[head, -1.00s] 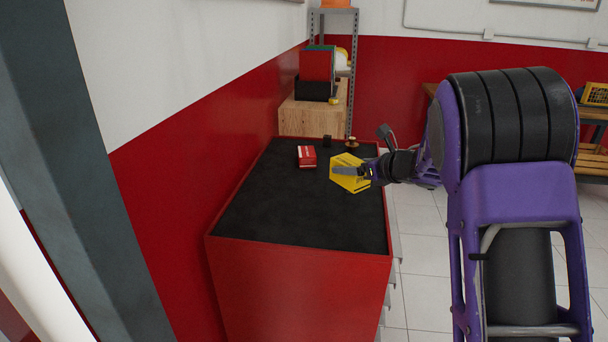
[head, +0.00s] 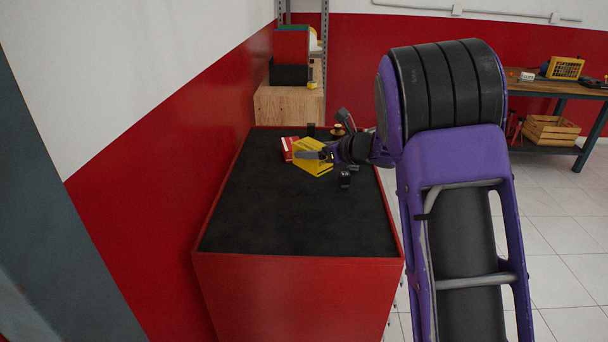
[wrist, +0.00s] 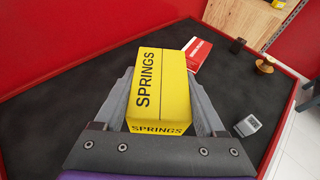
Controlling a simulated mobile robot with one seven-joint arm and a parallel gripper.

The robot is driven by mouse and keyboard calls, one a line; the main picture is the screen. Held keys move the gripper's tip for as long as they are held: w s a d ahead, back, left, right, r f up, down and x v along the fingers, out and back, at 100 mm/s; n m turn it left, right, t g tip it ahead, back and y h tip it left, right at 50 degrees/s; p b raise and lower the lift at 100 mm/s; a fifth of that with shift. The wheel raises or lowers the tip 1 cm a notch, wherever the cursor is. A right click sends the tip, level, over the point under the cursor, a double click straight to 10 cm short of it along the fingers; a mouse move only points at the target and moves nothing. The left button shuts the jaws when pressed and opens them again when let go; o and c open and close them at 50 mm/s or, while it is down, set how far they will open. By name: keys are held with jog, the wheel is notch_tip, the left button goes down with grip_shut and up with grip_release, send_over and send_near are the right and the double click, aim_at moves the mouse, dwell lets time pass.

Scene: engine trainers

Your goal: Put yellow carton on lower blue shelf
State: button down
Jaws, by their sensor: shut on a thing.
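The yellow carton (wrist: 162,88), lettered SPRINGS, sits between the two grey fingers of my gripper (wrist: 160,95) in the wrist view. The fingers are shut on its sides. In the head view the yellow carton (head: 316,168) is over the black top of the red cabinet, with my gripper (head: 312,155) across it. I cannot tell whether its base touches the top. I see no clearly blue shelf in either view.
A red-and-white box (head: 289,148) lies just beyond the carton on the red cabinet (head: 296,290). A small grey-black item (head: 345,180) stands to the right. A wooden-topped bench (head: 550,88) with a wooden crate (head: 550,128) below is far right. The cabinet's near top is clear.

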jog(key=shift+f, duration=4)
jog(key=shift+f, duration=0.1)
grip_release()
